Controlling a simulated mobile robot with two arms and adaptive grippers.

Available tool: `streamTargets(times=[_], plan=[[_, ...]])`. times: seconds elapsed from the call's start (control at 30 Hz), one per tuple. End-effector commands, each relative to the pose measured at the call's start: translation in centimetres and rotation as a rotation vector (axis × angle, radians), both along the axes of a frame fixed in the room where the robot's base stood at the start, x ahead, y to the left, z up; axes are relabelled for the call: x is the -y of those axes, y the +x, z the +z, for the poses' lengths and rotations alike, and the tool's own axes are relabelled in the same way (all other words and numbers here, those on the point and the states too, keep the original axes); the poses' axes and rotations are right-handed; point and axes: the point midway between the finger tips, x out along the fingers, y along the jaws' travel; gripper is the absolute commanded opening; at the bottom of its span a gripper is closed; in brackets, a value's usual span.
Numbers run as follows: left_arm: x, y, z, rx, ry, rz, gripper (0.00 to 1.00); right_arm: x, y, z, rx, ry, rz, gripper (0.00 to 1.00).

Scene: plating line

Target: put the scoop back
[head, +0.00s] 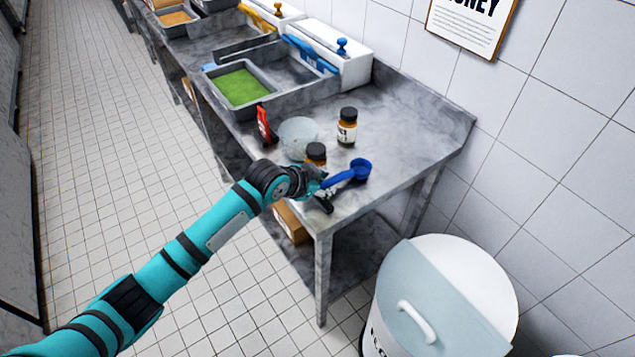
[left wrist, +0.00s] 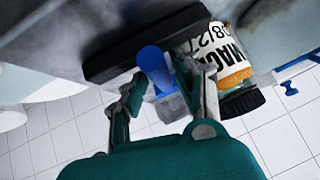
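The blue scoop (head: 360,169) is at the near end of the steel counter, its round bowl to the right and its handle running left to my left gripper (head: 319,187). My left gripper is shut on the handle. In the left wrist view the blue handle (left wrist: 153,64) lies between the two fingers (left wrist: 158,92), in front of a dark bar (left wrist: 120,55) that I cannot identify. Whether the scoop touches the counter I cannot tell. A brown, black-capped jar (head: 316,153) stands just behind the gripper, partly hidden; its label (left wrist: 222,55) shows close beside the right finger. My right gripper is not in view.
A clear bowl (head: 298,133), a second jar (head: 347,128) and a red-and-black item (head: 264,124) stand on the counter (head: 405,125). A green-filled tray (head: 267,92) is farther back. A white lidded bin (head: 485,270) stands on the floor, right of the counter's end.

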Motion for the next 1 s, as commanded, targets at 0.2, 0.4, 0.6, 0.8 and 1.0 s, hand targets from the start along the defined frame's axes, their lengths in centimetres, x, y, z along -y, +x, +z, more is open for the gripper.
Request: streamTargets(times=[0.2, 0.4, 0.6, 0.8, 1.0], plan=[[-1.5, -1.5, 1.9, 0.003, 0.001, 0.0, 0.31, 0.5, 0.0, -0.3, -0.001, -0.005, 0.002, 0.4], [-3.6, -4.0, 5.0, 0.004, 0.001, -0.001, 0.31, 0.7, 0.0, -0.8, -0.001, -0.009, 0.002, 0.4], [-5.2, -5.8, 7.3, 0.002, -0.001, 0.0, 0.31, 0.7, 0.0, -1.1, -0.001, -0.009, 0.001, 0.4], [-5.8, -6.6, 8.2, 0.002, -0.001, 0.0, 0.31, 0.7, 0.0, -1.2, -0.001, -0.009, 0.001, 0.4], [-5.8, -6.6, 8.3, 0.0, -0.001, 0.0, 0.31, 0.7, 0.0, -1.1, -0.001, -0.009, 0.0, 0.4]])
